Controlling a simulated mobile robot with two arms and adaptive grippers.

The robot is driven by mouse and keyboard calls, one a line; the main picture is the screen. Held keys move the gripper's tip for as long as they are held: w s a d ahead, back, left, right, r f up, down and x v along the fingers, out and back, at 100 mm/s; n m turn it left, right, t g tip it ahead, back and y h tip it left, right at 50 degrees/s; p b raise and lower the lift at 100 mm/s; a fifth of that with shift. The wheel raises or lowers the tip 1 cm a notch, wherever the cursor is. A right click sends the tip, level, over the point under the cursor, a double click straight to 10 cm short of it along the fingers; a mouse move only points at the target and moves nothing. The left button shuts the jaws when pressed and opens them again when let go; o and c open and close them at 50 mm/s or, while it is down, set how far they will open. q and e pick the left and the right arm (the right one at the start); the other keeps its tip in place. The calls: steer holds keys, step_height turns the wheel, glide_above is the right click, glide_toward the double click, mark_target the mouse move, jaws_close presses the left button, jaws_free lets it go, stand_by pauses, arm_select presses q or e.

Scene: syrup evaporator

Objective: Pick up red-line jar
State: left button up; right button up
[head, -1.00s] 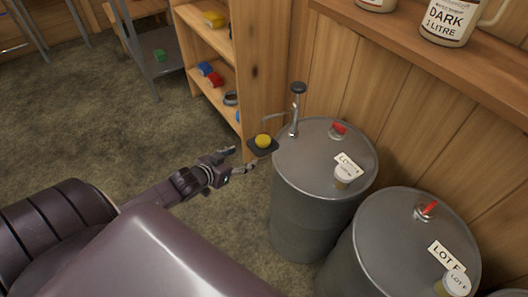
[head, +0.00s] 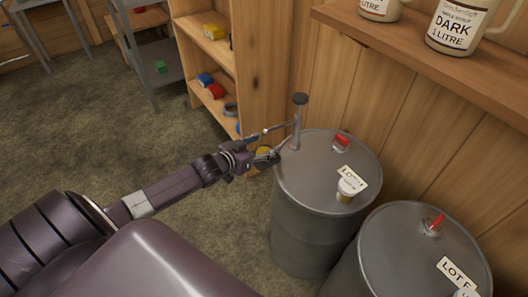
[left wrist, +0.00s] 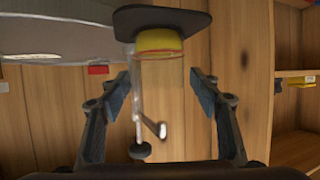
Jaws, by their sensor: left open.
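The jar (left wrist: 160,55) shows in the left wrist view as a small clear vessel with yellow in its bottom part and a thin red line by the yellow's edge. That view looks upside down. The jar stands on a dark plate (left wrist: 185,20) beside the near drum. In the head view its yellow (head: 263,150) is mostly hidden behind my left gripper (head: 280,143). The left gripper is open, with one finger on each side of the jar in the left wrist view (left wrist: 161,93). I cannot tell if either finger touches it. My right gripper is not in view.
A second drum (head: 410,250) stands front right. A wooden shelf unit (head: 262,60) is close behind the gripper. Labelled jugs (head: 458,25) stand on the wall shelf.

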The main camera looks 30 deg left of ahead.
arm_select(q)
steer(key=shift+w, duration=0.2)
jaws_close()
stand_by(0.4)
steer(key=shift+r, duration=0.1)
